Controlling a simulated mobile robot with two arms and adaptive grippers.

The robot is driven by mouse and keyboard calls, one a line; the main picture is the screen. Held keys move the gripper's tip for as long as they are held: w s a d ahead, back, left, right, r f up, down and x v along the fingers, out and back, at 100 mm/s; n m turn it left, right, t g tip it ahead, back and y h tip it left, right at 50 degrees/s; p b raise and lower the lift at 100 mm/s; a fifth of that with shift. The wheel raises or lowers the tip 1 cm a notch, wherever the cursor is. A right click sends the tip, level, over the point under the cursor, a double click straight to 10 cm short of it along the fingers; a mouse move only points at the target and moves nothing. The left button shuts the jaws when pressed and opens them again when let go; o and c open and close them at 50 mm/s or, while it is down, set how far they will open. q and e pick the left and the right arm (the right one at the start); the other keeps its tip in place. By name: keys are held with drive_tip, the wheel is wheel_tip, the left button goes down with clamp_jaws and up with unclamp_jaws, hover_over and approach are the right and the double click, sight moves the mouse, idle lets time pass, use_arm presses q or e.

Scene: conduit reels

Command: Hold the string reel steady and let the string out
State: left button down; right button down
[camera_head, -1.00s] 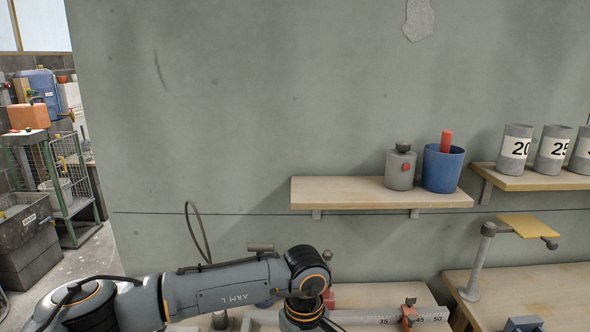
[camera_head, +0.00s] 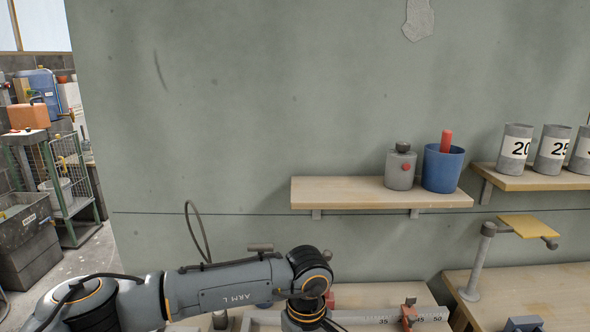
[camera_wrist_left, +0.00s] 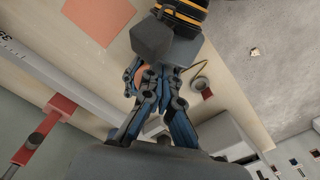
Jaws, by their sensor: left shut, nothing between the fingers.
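My left arm (camera_head: 225,288) reaches in from the left in the head view and bends down near the bottom edge, so its gripper is out of that view. In the left wrist view my left gripper (camera_wrist_left: 150,95) has blue and dark fingers and is shut with nothing held. A round orange-pink thing (camera_wrist_left: 140,76) shows partly behind the fingers; I cannot tell whether it is the string reel. A small grey ring-like thing (camera_wrist_left: 200,84) lies beside the fingers, with a thin dark line near it. No string is clearly seen in the fingers. My right gripper is not in view.
A grey rail with numbers (camera_head: 375,318) carries a red clamp (camera_head: 409,314) on the bench. A wall shelf (camera_head: 345,193) holds a grey canister (camera_head: 400,170) and a blue cup (camera_head: 442,168). A post with a yellow plate (camera_head: 525,227) stands at right.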

use_arm(q)
wheel_tip(320, 180, up, 6)
idle(0.5)
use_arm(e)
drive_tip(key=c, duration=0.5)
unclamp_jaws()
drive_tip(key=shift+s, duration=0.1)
